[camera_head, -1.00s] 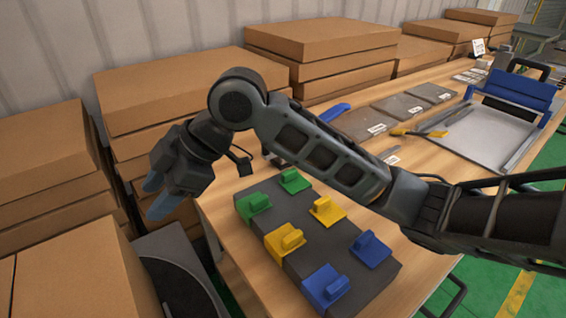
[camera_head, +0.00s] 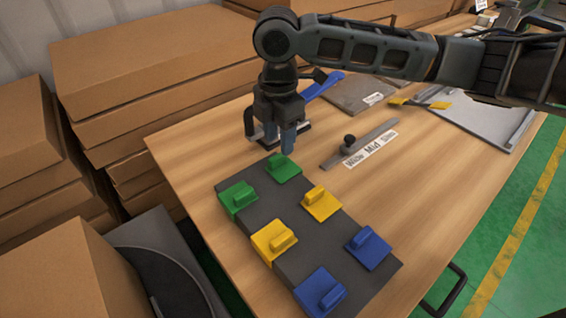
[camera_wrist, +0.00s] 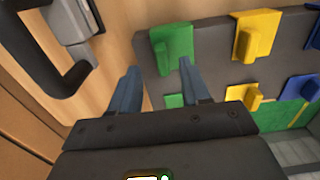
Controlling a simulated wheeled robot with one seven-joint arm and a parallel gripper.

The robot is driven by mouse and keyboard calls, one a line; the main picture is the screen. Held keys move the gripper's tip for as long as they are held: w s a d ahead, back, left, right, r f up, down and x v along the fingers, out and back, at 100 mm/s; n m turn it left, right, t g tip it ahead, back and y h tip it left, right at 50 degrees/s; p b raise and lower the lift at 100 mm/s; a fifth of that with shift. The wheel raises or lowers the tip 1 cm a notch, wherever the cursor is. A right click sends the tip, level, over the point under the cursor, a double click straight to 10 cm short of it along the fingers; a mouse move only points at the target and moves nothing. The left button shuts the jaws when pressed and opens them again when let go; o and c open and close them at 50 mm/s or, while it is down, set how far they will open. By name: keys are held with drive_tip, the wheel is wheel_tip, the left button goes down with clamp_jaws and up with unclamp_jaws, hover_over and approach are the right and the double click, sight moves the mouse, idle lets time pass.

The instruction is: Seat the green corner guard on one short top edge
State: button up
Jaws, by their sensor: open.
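A dark grey block (camera_head: 262,205) lies on the table and carries pairs of coloured corner guards. One green corner guard (camera_head: 283,168) is at its far end and shows in the wrist view too, though I cannot tell which green piece there it is. The other green corner guard (camera_head: 238,199) sits at the block's left edge. My gripper (camera_head: 279,143) points down just beyond the far green guard, open and apparently empty. In the wrist view its fingers (camera_wrist: 160,84) are apart; one green piece (camera_wrist: 172,45) lies ahead and another (camera_wrist: 174,101) shows low between them.
Yellow guards (camera_head: 321,202) and blue guards (camera_head: 368,249) sit on the same block. A black-handled tool (camera_head: 256,129) is close behind my gripper. A sliding gauge with labels (camera_head: 358,146) lies to the right. Cardboard boxes (camera_head: 150,70) stand left and behind.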

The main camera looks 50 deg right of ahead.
sight(281, 167)
drive_tip(key=shift+s+f, duration=0.1)
drive_tip(key=shift+f, duration=1.9)
drive_tip(key=shift+c, duration=0.3)
clamp_jaws()
